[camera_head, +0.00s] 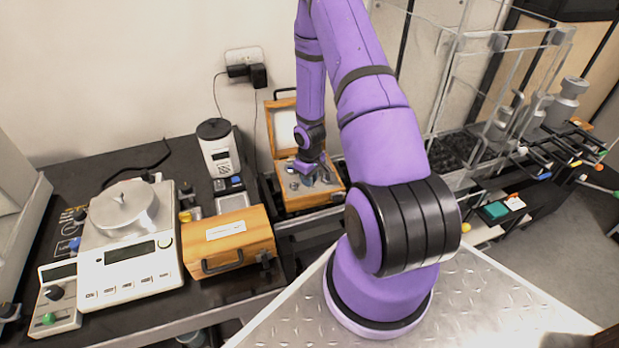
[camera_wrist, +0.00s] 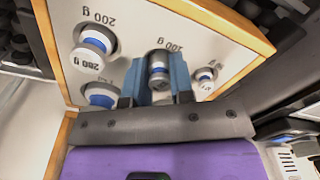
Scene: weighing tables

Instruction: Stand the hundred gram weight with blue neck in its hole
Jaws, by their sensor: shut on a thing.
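The open wooden weight box (camera_head: 330,192) stands at the back of the table, its lid (camera_head: 286,130) raised. My gripper (camera_head: 312,175) reaches down into it from above. In the wrist view my gripper (camera_wrist: 158,72) has its blue fingers shut around a silver weight with a blue neck (camera_wrist: 159,66), at a hole in the pale panel (camera_wrist: 135,15). I cannot tell whether the weight's foot is fully seated. Its lower part is hidden between the fingers.
A closed wooden box (camera_head: 228,245), a balance (camera_head: 128,265) and a white device (camera_head: 218,150) stand left on the table.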

